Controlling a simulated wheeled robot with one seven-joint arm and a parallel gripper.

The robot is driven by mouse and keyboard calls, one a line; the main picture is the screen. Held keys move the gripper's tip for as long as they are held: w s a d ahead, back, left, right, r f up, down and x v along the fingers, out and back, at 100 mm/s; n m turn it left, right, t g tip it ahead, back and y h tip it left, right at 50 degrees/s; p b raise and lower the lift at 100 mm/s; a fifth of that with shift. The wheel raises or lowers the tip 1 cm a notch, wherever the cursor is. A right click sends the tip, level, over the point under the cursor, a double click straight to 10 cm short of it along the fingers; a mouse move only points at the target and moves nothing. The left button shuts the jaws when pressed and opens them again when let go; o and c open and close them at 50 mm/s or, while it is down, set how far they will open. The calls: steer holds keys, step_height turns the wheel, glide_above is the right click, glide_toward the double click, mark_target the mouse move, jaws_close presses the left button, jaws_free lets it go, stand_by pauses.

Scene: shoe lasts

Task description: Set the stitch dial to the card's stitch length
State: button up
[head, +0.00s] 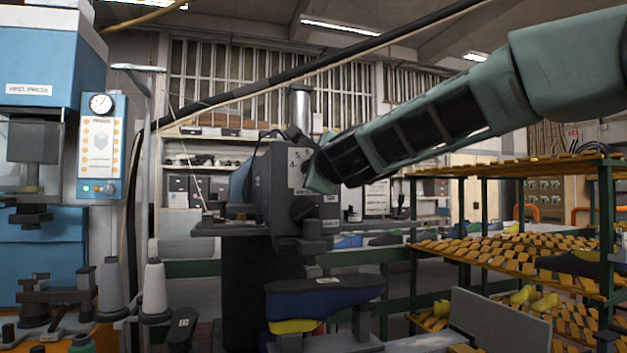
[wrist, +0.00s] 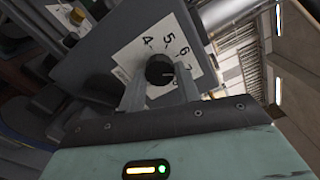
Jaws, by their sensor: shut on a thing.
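The stitch dial is a round black knob (wrist: 159,69) on a white plate (wrist: 188,50) printed with 4, 5, 6 and 7. A small pale mark on the knob lies toward its right side; the exact setting is too small to read. My gripper (wrist: 160,84) is shut on the knob, one finger on each side. In the head view my gripper (head: 317,176) reaches the plate on the dark grey stitching machine (head: 271,185) from the right and hides the knob. I cannot identify a card giving the stitch length.
A blue heel press (head: 40,60) with a gauge panel stands at the left, with thread cones (head: 155,290) before it. A rack (head: 480,248) of orange-brown pieces stands at the right. A dark blue shoe form (head: 325,298) sits below the machine.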

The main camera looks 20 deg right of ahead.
steer(key=shift+f+m+b, duration=0.2)
steer(key=shift+m+b, duration=2.15)
steer(key=shift+m, duration=2.25)
steer(key=o, duration=1)
steer(key=shift+r, duration=0.1)
steer(key=shift+s, duration=0.1)
